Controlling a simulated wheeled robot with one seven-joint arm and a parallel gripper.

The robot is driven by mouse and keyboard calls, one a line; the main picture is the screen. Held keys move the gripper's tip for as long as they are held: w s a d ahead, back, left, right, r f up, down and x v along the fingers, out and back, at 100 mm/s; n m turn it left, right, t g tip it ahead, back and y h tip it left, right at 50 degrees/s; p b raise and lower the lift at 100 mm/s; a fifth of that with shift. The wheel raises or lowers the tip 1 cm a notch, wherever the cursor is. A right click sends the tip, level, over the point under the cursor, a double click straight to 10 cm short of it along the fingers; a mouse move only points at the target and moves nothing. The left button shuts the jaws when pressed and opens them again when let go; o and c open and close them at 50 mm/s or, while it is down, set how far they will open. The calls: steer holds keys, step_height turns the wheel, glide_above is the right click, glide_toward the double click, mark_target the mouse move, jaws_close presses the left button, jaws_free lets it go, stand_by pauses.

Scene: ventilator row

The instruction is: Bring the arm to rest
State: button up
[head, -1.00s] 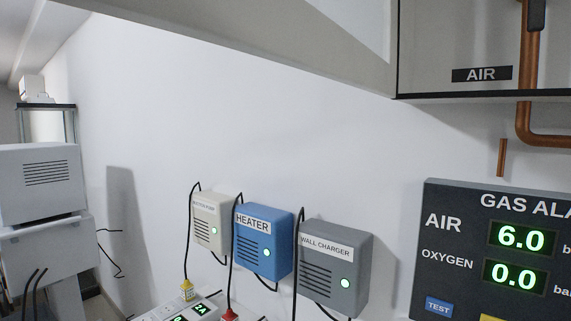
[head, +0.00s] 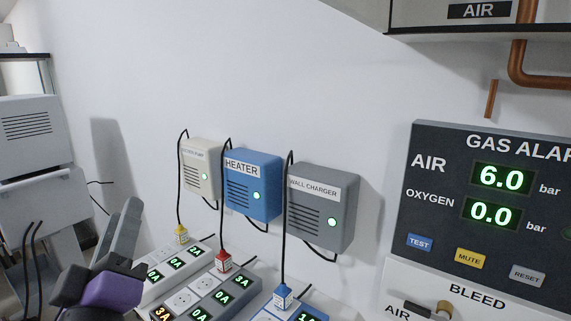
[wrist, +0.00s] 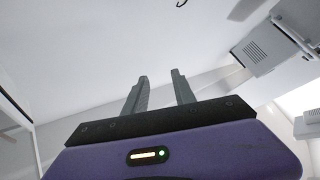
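My gripper (head: 128,228) is at the lower left of the head view, raised in front of the power strips. In the wrist view my gripper (wrist: 160,82) has its two grey fingers apart with nothing between them. Its purple body carries a small lit indicator. No object touches the fingers.
Power strips (head: 185,300) with red, yellow and blue plugs lie below the wall boxes. The heater box (head: 265,170), wall charger box (head: 340,180) and a cream box (head: 190,155) hang on the wall. A gas alarm panel (head: 450,145) is at right. A grey machine (head: 40,185) stands at left.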

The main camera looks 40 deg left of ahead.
steer(key=w+d+f+m+h, duration=0.1)
steer(key=d+f+m, duration=0.1)
steer(key=d+f, duration=0.7)
steer(key=w+d+f+m+h, duration=0.1)
steer(key=d+f+m, duration=0.35)
steer(key=d, duration=0.75)
steer(key=w+d+f+m+h, duration=0.1)
steer(key=d+f+h, duration=0.1)
steer(key=d+f, duration=0.8)
steer(key=s+d+f+m+t+h, duration=0.1)
steer(key=s+d+m+h, duration=0.25)
steer(key=d, duration=0.75)
steer(key=s+d+f+m+t+h, duration=0.2)
steer(key=s+d+m+h, duration=0.15)
steer(key=d, duration=0.65)
steer(key=s+d+f+m+g+h, duration=0.3)
steer(key=s+d+f+h, duration=0.1)
steer(key=s+d, duration=0.5)
steer(key=shift+s+d+h, duration=0.3)
steer(key=shift+s+h, duration=0.3)
steer(key=shift+s, duration=0.2)
